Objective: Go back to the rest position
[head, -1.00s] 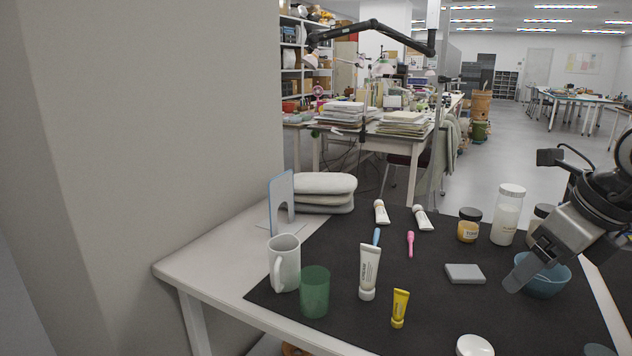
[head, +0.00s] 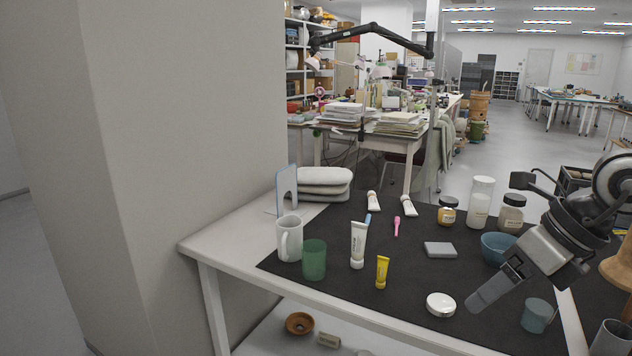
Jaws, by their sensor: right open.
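My right gripper (head: 490,289) comes in from the right in the head view. It is open and empty, above the front right part of the dark mat (head: 340,289). It points down and to the left, between the round white lidded jar (head: 440,304) and a small teal cup (head: 536,316). A blue bowl (head: 494,247) stands behind it, partly beside the arm. My left gripper is not in the head view.
On the mat stand a green cup (head: 314,260), a white tube (head: 358,245), a yellow tube (head: 382,272), a grey block (head: 440,250) and several jars at the back. A white mug (head: 290,238) stands at the left.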

